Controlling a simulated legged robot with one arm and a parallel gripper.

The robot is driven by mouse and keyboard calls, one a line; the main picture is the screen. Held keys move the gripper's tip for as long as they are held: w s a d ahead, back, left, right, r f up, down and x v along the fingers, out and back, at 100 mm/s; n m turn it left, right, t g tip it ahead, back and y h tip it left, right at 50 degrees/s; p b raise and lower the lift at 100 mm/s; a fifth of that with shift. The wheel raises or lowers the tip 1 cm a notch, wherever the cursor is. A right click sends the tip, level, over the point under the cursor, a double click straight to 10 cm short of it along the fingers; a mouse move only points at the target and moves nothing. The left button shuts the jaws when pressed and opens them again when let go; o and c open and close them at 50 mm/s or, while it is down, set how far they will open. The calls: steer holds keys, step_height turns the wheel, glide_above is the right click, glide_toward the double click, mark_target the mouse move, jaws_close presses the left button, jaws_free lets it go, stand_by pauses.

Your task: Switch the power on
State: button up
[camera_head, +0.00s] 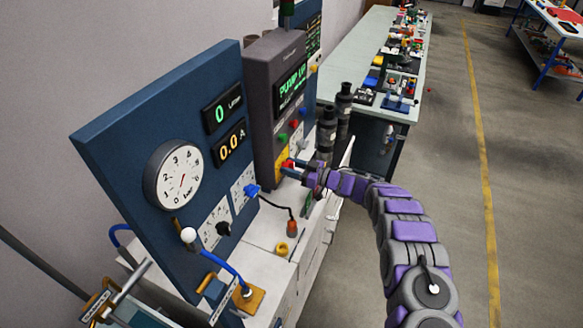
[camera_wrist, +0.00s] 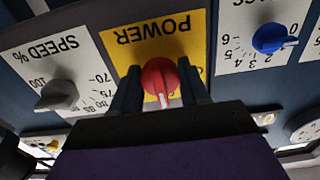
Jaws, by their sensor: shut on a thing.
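The red power knob (camera_wrist: 160,82) sits on a yellow plate (camera_wrist: 150,40) marked POWER, which appears upside down in the wrist view. The knob's white mark points toward the bottom of that view. My gripper (camera_wrist: 160,74) has one dark finger on each side of the knob and is shut on it. In the head view, my gripper (camera_head: 296,167) reaches the lower part of the grey control box (camera_head: 265,110), and its fingers partly hide the yellow plate (camera_head: 282,158). The box's screen (camera_head: 291,88) shows green text.
A grey SPEED % knob (camera_wrist: 56,95) and a blue knob (camera_wrist: 269,38) flank the power plate. The blue panel (camera_head: 125,150) holds a round gauge (camera_head: 173,175) and displays reading 0 and 0.0 A. Dark cylinders (camera_head: 326,130) stand close behind my gripper.

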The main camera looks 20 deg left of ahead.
steer(key=shift+f, duration=0.1)
steer(key=o, duration=1.1)
steer(key=shift+w+a, duration=0.1)
steer(key=shift+c, duration=0.2)
steer(key=s+d, duration=0.2)
steer(key=d, duration=1.5)
steer(key=shift+s+d+p, duration=0.2)
steer(key=shift+p, duration=0.25)
